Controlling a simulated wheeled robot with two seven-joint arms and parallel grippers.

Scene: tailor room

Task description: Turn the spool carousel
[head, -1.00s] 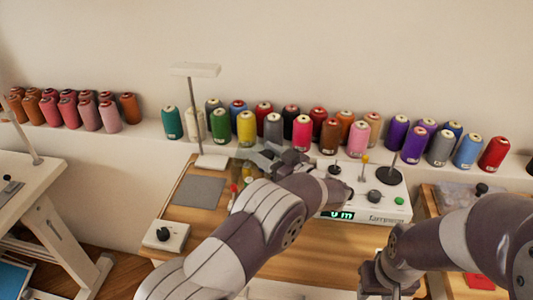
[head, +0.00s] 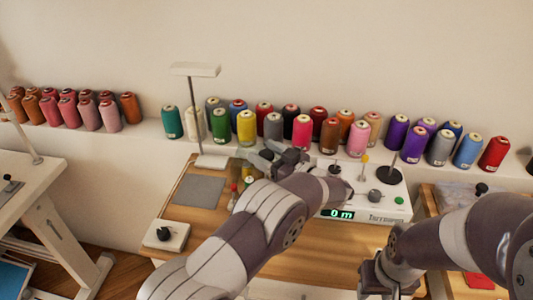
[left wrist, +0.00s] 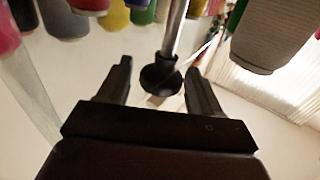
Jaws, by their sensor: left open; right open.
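My left gripper (head: 262,154) is open over the back of the wooden worktable, in front of the row of thread spools. Its arm hides much of the table behind it. Small coloured parts (head: 249,170) show just below the gripper, partly hidden; I cannot tell whether they belong to the spool carousel. In the left wrist view, a metal rod with a round black base (left wrist: 161,74) shows between and beyond the open fingers (left wrist: 157,85), with no visible contact. A large grey spool (left wrist: 275,35) hangs in view at upper right. My right gripper (head: 380,280) is open and empty at the bottom.
A white machine (head: 385,208) with a lit display and knobs stands right of my left arm. A lamp-like stand (head: 194,115) and grey mat (head: 200,191) lie left. A white knob box (head: 165,236) sits at front left. Several spools line the shelf (head: 150,130) behind.

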